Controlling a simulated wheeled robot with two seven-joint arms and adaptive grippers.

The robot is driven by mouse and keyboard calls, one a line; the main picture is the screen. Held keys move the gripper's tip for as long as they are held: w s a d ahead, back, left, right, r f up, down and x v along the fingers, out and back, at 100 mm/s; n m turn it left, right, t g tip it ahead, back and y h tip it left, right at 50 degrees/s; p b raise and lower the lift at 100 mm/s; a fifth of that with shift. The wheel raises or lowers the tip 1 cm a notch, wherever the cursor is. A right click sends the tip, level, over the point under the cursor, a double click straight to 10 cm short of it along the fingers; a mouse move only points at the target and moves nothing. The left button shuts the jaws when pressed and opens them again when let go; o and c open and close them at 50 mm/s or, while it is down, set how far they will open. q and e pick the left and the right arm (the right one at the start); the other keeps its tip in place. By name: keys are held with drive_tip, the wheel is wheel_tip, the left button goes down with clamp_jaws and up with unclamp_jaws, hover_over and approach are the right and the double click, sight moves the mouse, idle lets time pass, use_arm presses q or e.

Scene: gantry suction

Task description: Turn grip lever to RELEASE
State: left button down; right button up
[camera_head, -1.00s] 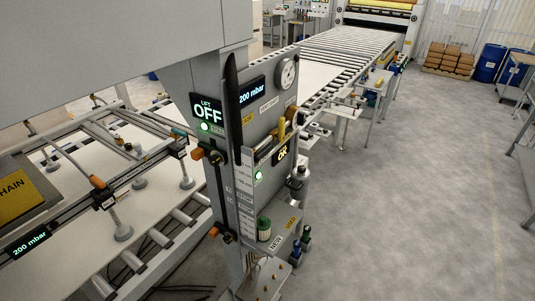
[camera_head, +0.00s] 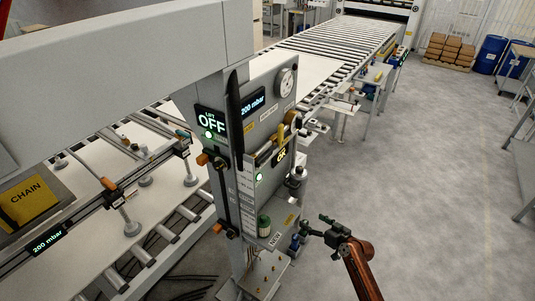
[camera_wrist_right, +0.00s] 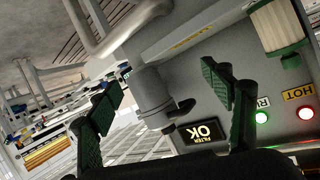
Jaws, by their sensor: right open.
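The control column (camera_head: 265,150) stands in the middle of the head view, its screen reading OFF (camera_head: 211,123). I cannot read a GRIP or RELEASE label. Lever-like parts on it are a yellow handle (camera_head: 282,134) at the right edge and orange-ended handles (camera_head: 203,159) on the left side. My right gripper (camera_head: 312,223) is open and empty, right of the column's lower part and apart from it. In the right wrist view, its open fingers (camera_wrist_right: 160,75) frame a grey cylinder with a black hook (camera_wrist_right: 178,116). My left gripper is out of view.
A roller conveyor (camera_head: 345,45) runs behind the column. Suction cups (camera_head: 132,228) hang at left. The floor (camera_head: 430,170) at right is clear.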

sight(267, 157)
drive_tip(key=o, duration=0.3)
drive_tip(key=w+a+r+n+y, duration=0.1)
drive_tip(key=a+r, duration=0.2)
drive_tip(key=r, duration=0.6)
drive_tip(key=a+r+n+y+p, duration=0.1)
drive_tip(key=a+r+n+y, duration=0.1)
drive_tip(key=r, duration=0.7)
drive_tip(key=shift+w+a+r, duration=0.4)
drive_tip(key=shift+a, duration=0.45)
drive_tip(key=s+a+r+n+y, duration=0.1)
drive_tip(key=a+r, duration=0.1)
drive_tip(key=r, duration=0.3)
drive_tip(key=s+a+r+n+g+y+p, duration=0.1)
drive_tip(key=a+r, duration=0.1)
drive_tip(key=r, duration=0.3)
drive_tip(key=s+a+r+n+y+p, duration=0.1)
drive_tip(key=a+r+n+y, duration=0.1)
drive_tip(key=r, duration=0.4)
drive_tip(key=shift+s+a, duration=0.25)
drive_tip(key=shift+a, duration=0.05)
drive_tip(key=shift+g, duration=0.3)
drive_tip(key=p+x, duration=0.2)
drive_tip(key=x, duration=0.4)
drive_tip(key=shift+w+a+r, duration=0.1)
drive_tip(key=shift+a+r, duration=0.05)
drive_tip(key=shift+a, duration=0.15)
drive_tip(key=shift+w+a+p, duration=0.35)
drive_tip(key=shift+a, duration=0.1)
drive_tip(key=shift+c, duration=0.3)
drive_tip(key=c, duration=1.6)
